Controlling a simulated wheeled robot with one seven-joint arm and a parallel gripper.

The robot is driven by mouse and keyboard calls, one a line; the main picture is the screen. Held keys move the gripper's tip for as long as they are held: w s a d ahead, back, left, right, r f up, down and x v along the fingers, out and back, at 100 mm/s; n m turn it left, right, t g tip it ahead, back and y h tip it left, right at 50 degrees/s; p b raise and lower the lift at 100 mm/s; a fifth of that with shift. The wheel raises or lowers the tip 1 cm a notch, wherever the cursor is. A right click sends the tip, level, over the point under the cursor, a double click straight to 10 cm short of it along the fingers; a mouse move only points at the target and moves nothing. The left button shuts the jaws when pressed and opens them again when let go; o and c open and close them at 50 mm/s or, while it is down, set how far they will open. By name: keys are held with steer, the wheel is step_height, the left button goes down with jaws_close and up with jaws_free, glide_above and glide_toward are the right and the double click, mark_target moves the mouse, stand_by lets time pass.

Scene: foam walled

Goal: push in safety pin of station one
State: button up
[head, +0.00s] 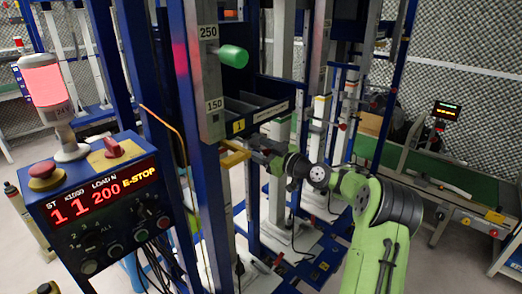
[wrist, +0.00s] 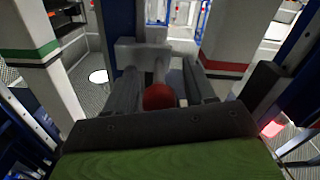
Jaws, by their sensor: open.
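A red round knob (wrist: 158,97), which looks like the safety pin's head, sits at the end of a pale shaft that runs to a grey bracket (wrist: 142,52) in the wrist view. My gripper (wrist: 165,82) is open, with one dark finger on each side of the knob and shaft. I cannot tell whether either finger touches them. In the head view my gripper (head: 262,154) is beside the blue post of the station, near a yellow bar (head: 236,156). The red knob is not visible there. A yellow tag (head: 238,126) marked 1 is just above.
A control box (head: 105,205) at the left reads 1, 1, 200 and E-STOP, with a lit red lamp (head: 45,85) on top. A grey column (head: 208,90) marked 250 and 150 carries a green knob (head: 233,56). Blue posts stand close around my gripper.

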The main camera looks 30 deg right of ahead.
steer(key=v, duration=1.5)
steer(key=shift+s+d, duration=0.2)
steer(key=shift+s, duration=0.15)
steer(key=shift+f, duration=0.1)
